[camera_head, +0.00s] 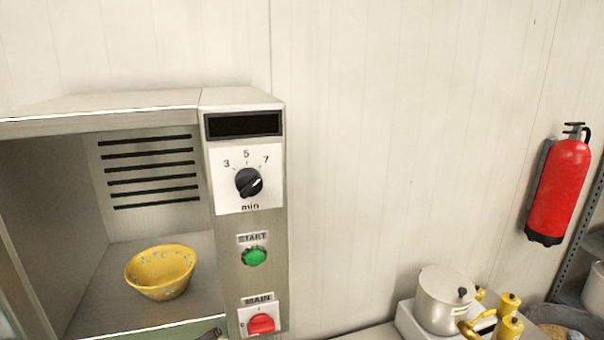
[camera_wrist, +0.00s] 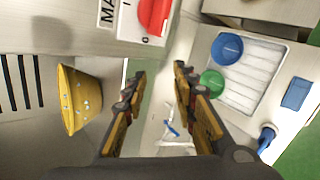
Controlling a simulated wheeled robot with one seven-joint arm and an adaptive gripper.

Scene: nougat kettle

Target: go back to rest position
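My gripper (camera_wrist: 158,74) is open, its two yellow and black fingers apart with nothing held between them. In the wrist view it is in front of the microwave, below the red MAIN knob (camera_wrist: 153,14) in the picture and to the right of the yellow bowl (camera_wrist: 80,98). The fingers appear apart from both. In the head view the microwave (camera_head: 222,225) is open, and the speckled yellow bowl (camera_head: 160,272) sits upright inside on its floor. The gripper is not clearly visible in the head view; a small dark part at the bottom edge cannot be identified.
A silver pot (camera_head: 443,300) and yellow items (camera_head: 508,315) stand low at right. A red fire extinguisher (camera_head: 560,190) hangs on the wall beside grey shelving. The wrist view shows a white rack (camera_wrist: 250,75) with blue (camera_wrist: 227,48) and green (camera_wrist: 212,83) round dishes.

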